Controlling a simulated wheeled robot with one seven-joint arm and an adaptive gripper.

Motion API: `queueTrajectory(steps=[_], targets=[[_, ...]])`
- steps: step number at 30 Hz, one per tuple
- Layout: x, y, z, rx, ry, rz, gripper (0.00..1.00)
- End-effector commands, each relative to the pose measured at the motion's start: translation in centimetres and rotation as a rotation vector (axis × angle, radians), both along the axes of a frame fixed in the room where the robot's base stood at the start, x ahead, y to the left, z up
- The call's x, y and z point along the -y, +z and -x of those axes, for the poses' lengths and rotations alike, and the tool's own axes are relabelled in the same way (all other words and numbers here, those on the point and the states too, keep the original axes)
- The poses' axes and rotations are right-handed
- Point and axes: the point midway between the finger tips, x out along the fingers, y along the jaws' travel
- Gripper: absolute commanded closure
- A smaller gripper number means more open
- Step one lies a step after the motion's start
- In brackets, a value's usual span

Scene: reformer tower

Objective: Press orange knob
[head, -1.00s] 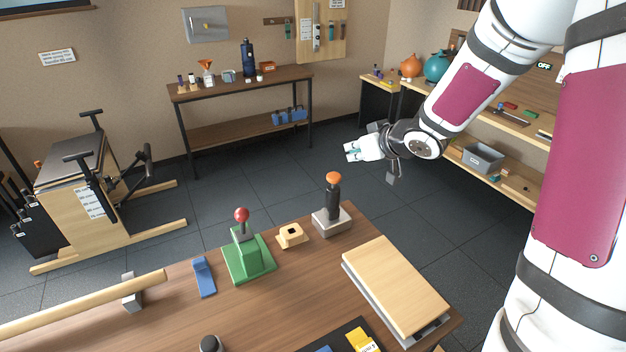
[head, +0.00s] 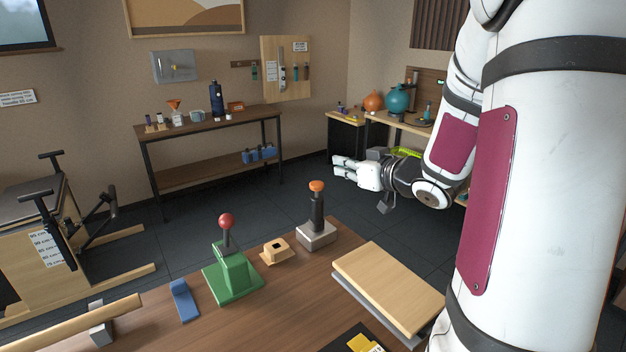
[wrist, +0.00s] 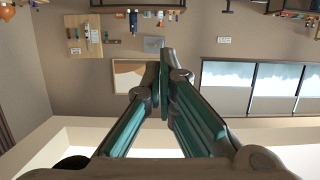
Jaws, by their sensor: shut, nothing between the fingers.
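The orange knob (head: 317,186) tops a black upright handle on a grey base, standing on the wooden table in the head view. My gripper (head: 338,168) is in the air to the upper right of the knob in the picture, apart from it. It points left, with no object in it. In the wrist view my gripper's teal-padded fingers (wrist: 164,62) meet at their tips, with nothing between them. The knob does not show in the wrist view.
A red-knobbed lever on a green base (head: 232,272), a small tan block (head: 277,250) and a blue piece (head: 184,300) share the table (head: 262,315). A stacked wooden board (head: 390,285) lies at right. A shelf bench (head: 205,130) stands behind.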

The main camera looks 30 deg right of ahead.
Motion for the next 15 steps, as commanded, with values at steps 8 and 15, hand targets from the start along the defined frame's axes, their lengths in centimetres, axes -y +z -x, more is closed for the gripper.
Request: queueTrajectory(steps=[8,15], targets=[[-0.1,-0.4,-1.0,-0.001,0.002,-0.001,1.00],[-0.3,-1.4,-5.0,-0.002,0.003,-0.001,1.00]])
